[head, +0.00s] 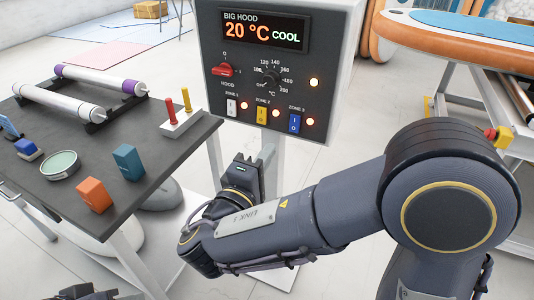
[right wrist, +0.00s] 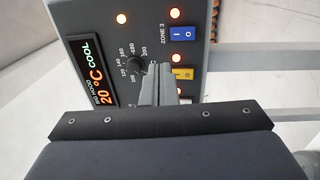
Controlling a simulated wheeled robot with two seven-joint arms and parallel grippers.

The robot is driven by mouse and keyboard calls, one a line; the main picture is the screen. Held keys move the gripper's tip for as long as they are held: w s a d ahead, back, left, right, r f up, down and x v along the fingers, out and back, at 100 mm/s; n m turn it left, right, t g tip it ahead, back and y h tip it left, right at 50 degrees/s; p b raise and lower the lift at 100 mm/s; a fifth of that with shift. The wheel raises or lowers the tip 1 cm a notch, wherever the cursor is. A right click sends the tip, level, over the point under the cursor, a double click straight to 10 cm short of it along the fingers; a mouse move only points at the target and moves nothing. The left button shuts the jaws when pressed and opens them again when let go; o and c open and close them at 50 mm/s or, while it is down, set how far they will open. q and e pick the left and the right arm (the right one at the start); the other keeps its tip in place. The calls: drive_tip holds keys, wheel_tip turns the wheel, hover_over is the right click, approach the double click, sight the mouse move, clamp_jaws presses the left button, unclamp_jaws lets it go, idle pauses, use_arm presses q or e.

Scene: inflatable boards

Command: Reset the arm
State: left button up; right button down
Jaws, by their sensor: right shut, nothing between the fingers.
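My right arm reaches in from the right in the head view.
A dark table (head: 60,120) at left holds rollers, an orange block (head: 93,196), a teal block (head: 128,162) and a round tin (head: 60,166). An orange-edged board (head: 440,45) lies at upper right.

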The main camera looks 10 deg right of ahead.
drive_tip(key=s+d+f+m+g+p, duration=0.1)
drive_tip(key=s+d+m+g+p, duration=0.1)
drive_tip(key=d+g, duration=0.35)
drive_tip(key=s+d+f+m+g+p, duration=0.1)
drive_tip(key=s+d+g+p, duration=0.15)
drive_tip(key=d, duration=0.55)
drive_tip(key=s+d+f+m+g+y+p, duration=0.2)
drive_tip(key=s+d+f+m+g+y, duration=0.15)
drive_tip(key=s+d+g, duration=0.35)
drive_tip(key=s+a+r+m+t+y+p, duration=0.4)
drive_tip(key=s+a+m+y+p, duration=0.1)
drive_tip(key=y, duration=0.6)
drive_tip(key=s+a+m, duration=0.1)
drive_tip(key=s+a, duration=0.1)
drive_tip(key=s, duration=0.1)
drive_tip(key=shift+s+a+r+t, duration=0.15)
drive_tip(key=shift+a+r+t, duration=0.1)
drive_tip(key=shift+r+t, duration=0.15)
